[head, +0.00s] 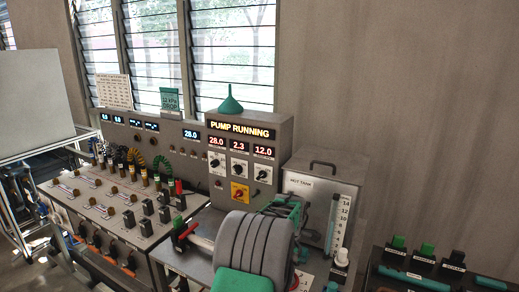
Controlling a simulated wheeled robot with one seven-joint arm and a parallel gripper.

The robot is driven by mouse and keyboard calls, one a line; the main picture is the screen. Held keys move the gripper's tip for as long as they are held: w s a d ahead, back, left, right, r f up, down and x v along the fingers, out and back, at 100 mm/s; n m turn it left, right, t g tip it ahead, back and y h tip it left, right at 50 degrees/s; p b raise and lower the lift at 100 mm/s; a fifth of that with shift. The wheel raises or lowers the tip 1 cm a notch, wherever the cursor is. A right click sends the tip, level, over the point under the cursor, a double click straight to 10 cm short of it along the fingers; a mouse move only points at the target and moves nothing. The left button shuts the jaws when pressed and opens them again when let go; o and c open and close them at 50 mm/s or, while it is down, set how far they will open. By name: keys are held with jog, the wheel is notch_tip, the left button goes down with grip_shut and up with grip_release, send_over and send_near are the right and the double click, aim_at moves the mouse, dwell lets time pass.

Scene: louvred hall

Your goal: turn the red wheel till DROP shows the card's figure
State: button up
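A small green card (170,99) stands on top of the console; its print seems to read 12 kPa and DROP, but it is tiny. Three lit readouts show 28.0 (216,141), 2.3 (240,146) and 12.0 (263,151); their labels are too small to tell which is DROP. A red handle-like part (185,234) shows left of my grey ribbed arm; I cannot tell whether it belongs to the red wheel. No whole red wheel is visible. Green and black parts (287,209) beyond my arm may be my gripper; its fingers cannot be made out.
A lit sign (240,130) reads PUMP RUNNING, with a green funnel (231,102) above. A grey hot tank (322,190) with a level scale stands at right. The left console (120,205) holds several plugs and switches.

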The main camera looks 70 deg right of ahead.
jog(key=shift+s+a+f+y, duration=0.2)
jog(key=shift+a+f, duration=0.2)
jog(key=shift+f, duration=0.25)
jog(key=shift+s+a+f+y, duration=0.15)
jog(key=shift+a+f, duration=0.2)
jog(key=shift+f, duration=0.3)
jog(key=shift+r, duration=0.2)
jog(key=r+p, duration=0.1)
jog(key=d+r+p, duration=0.1)
jog(key=r, duration=0.1)
jog(key=shift+d+p, duration=0.15)
jog(key=shift+p, duration=0.15)
jog(key=r+p, duration=0.1)
jog(key=r, duration=0.1)
jog(key=a+r+p, duration=0.1)
jog(key=r, duration=0.1)
jog(key=shift+r, duration=0.15)
jog(key=shift+w+d+r, duration=0.1)
notch_tip(320, 180, up, 8)
jog(key=b, duration=0.1)
jog(key=shift+b, duration=0.35)
